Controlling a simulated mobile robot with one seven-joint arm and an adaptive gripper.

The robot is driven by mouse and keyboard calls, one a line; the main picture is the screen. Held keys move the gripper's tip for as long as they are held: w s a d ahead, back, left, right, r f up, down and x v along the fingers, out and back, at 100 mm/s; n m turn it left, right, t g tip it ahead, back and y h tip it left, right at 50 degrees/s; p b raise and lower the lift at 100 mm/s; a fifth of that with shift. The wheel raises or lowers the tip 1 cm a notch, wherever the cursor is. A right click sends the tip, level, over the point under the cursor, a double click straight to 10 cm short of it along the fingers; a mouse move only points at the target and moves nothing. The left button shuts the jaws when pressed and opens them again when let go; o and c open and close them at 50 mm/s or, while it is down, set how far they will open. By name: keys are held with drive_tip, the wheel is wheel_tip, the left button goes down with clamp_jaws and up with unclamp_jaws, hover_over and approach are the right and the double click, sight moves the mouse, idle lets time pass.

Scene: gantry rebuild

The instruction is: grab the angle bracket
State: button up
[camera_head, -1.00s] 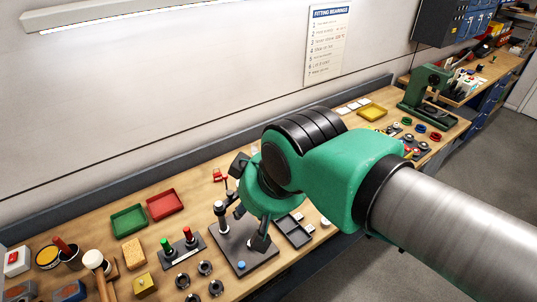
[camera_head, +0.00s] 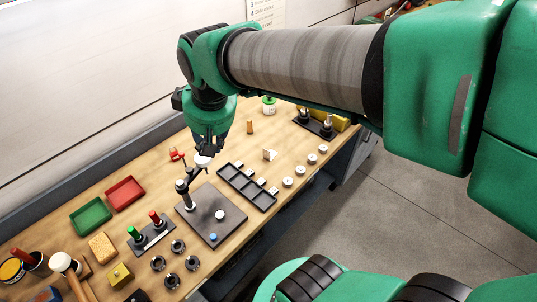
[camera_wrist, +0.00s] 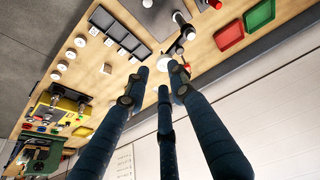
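A small pale upright piece that looks like the angle bracket (camera_head: 269,155) stands on the bench beyond the dark compartment tray, right of my gripper. It appears small in the wrist view (camera_wrist: 107,68), left of my fingers. My gripper (camera_head: 205,152) hangs over the bench above the black stand, apart from the bracket. In the wrist view its three fingers (camera_wrist: 160,78) are spread with nothing between them.
The compartment tray (camera_head: 246,187) lies between my gripper and a row of pale round pieces (camera_head: 300,169). The black stand (camera_head: 217,228) has an upright post under my gripper. An orange cylinder (camera_head: 250,127) stands behind the bracket. Bare wood surrounds the bracket.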

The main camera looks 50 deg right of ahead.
drive_tip(key=w+d+f+g+p, duration=0.1)
drive_tip(key=w+d+f, duration=0.1)
drive_tip(key=w+d, duration=0.15)
drive_tip(key=w+d+f+g, duration=0.1)
drive_tip(key=w+d+f, duration=0.15)
drive_tip(key=d, duration=0.25)
drive_tip(key=n+g+p, duration=0.1)
drive_tip(key=g+p, duration=0.1)
drive_tip(key=p, duration=0.1)
hover_over(266, 158)
wheel_tip(266, 158, down, 18)
drive_tip(key=shift+w+d+f+y, duration=0.1)
drive_tip(key=shift+w+d+y, duration=0.05)
drive_tip(key=shift+w+y, duration=0.2)
drive_tip(key=shift+f+b, duration=0.6)
drive_tip(key=shift+f, duration=3.7)
drive_tip(key=shift+s+f+b, duration=0.2)
drive_tip(key=shift+f+b, duration=0.1)
drive_tip(key=shift+f, duration=2.3)
